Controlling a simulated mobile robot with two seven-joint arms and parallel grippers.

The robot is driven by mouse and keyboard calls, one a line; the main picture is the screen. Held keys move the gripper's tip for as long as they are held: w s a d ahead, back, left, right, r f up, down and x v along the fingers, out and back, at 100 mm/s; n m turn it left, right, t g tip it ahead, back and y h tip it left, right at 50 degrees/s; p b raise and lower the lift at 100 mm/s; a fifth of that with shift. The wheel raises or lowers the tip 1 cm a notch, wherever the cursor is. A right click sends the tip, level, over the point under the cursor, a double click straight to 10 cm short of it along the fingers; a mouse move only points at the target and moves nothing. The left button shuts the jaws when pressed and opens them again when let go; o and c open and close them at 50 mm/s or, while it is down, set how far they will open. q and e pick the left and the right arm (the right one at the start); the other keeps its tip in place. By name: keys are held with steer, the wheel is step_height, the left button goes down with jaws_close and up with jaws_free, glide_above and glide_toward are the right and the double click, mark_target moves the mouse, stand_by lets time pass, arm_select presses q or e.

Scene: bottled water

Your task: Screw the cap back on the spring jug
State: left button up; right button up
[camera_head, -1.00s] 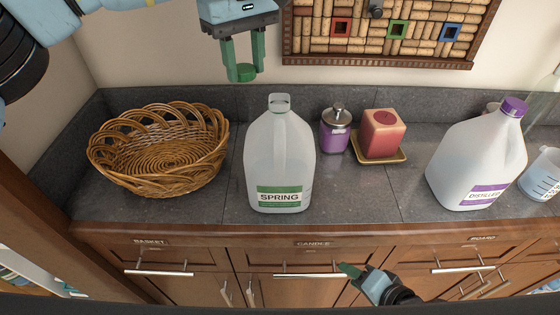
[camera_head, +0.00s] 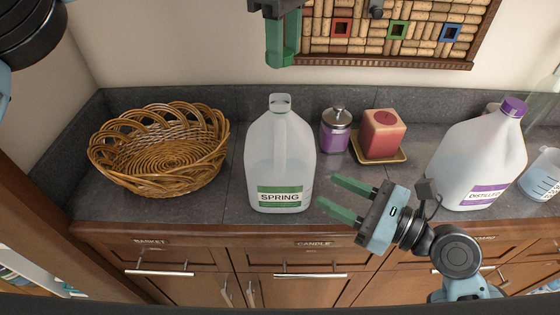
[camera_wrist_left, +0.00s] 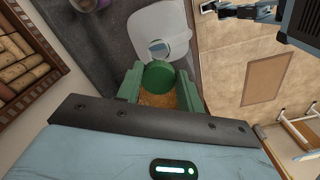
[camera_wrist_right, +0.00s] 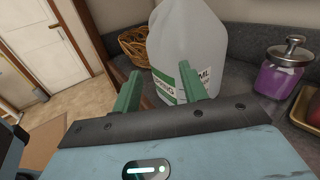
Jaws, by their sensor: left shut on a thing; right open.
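The spring jug (camera_head: 280,155), translucent with a green-and-white SPRING label, stands upright on the counter with its neck uncapped. It also shows in the left wrist view (camera_wrist_left: 160,22) and the right wrist view (camera_wrist_right: 185,35). My left gripper (camera_head: 283,60) is above and behind the jug's neck, shut on the green cap (camera_wrist_left: 158,76). In the head view the cap blends with the fingers. The cap is apart from the jug's mouth. My right gripper (camera_head: 327,193) is open and empty, just right of the jug's lower body, its fingers pointing toward it.
A wicker basket (camera_head: 160,150) stands left of the jug. A purple jar (camera_head: 336,130) and a red candle (camera_head: 382,133) on a tray (camera_head: 381,159) stand behind right. The purple-capped distilled jug (camera_head: 478,155) stands at right. A cork board (camera_head: 430,25) hangs on the wall.

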mark_target(281, 165)
steer(key=shift+r, duration=0.2)
steer(key=x, duration=1.2)
steer(key=shift+a, duration=0.1)
jaws_close()
stand_by(0.4)
